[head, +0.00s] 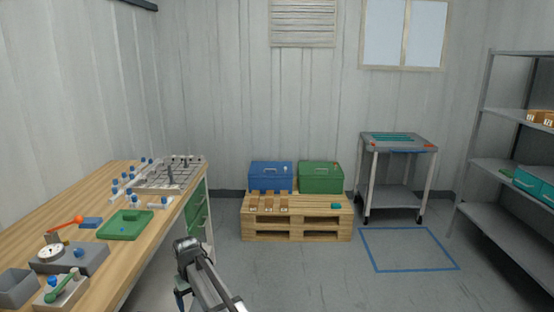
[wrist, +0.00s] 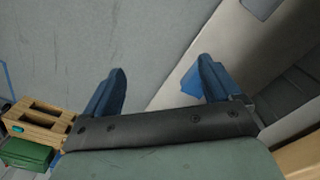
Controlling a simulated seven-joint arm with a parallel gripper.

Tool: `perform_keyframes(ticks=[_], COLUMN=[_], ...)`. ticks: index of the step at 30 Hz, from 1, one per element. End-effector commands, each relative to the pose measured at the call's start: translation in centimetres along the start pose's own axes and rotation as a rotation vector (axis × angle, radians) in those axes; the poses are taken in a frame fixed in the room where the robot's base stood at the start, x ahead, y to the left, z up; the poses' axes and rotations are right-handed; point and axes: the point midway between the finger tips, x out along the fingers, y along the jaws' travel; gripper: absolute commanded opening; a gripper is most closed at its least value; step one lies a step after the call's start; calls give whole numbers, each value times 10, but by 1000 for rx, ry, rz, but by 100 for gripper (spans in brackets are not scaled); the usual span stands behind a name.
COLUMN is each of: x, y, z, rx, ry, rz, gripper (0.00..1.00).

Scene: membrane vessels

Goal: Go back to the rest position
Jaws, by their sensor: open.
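My gripper is open and empty in the wrist view (wrist: 160,85), with its two blue fingers spread apart over grey floor. Nothing is between the fingers. The gripper is clear of the bench.
The bench carries a green tray (head: 113,229), a grey rack (head: 160,184), and a grey bin (head: 17,287). A pallet (head: 297,230) with blue (head: 270,178) and green (head: 320,179) boxes stands at the back. A cart (head: 398,143) and shelving (head: 500,165) stand right. Open floor lies between.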

Motion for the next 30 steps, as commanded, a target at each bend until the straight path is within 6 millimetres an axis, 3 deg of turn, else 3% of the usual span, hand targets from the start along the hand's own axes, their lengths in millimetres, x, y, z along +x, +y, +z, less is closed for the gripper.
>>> perform_keyframes(ticks=[1,6,15,24,30], x=[13,50,104,144,157], y=[24,92,186,244,260], z=[21,73,180,293,345], rx=[37,148,345,534,620], ry=[-2,-3,-2,0,1], rz=[0,0,0,1,1], gripper=[91,91,91,91,91])
